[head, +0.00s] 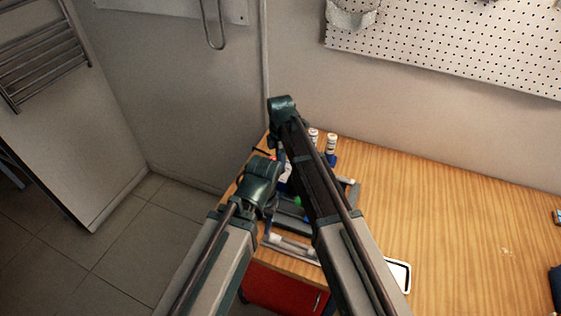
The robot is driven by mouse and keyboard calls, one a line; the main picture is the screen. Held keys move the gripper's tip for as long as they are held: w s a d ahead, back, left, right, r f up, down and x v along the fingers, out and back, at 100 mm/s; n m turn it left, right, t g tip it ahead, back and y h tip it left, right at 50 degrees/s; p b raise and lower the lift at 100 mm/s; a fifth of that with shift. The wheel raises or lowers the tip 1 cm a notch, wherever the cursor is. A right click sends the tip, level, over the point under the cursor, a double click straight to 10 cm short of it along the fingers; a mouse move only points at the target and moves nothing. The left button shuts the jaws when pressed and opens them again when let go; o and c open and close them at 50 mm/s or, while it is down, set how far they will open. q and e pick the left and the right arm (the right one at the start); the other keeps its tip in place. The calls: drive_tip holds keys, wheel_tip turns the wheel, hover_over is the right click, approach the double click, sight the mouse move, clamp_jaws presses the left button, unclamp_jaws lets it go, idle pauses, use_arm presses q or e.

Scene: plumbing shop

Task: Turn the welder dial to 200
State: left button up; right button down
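No welder dial or number can be made out in the head view. A dark device (291,208) with a small green spot sits on the wooden table between my two arms. It could be the welder, but my arms cover much of it and I cannot tell. My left arm comes in from the lower left and ends in view at a dark green joint beside the device. My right arm crosses over the table, with its dark green joint higher up near the wall corner. Neither gripper's fingers show.
The wooden table (440,215) is mostly clear on the right. Small bottles (331,146) stand at its back left. A white-framed flat item (398,275) lies near the front. A red cabinet (283,290) is below. A pegboard (450,45) hangs on the wall behind.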

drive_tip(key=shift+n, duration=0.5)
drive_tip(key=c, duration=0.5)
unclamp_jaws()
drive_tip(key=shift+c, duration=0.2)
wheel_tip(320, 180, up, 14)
drive_tip(key=p, duration=1.3)
drive_tip(key=shift+p, duration=0.4)
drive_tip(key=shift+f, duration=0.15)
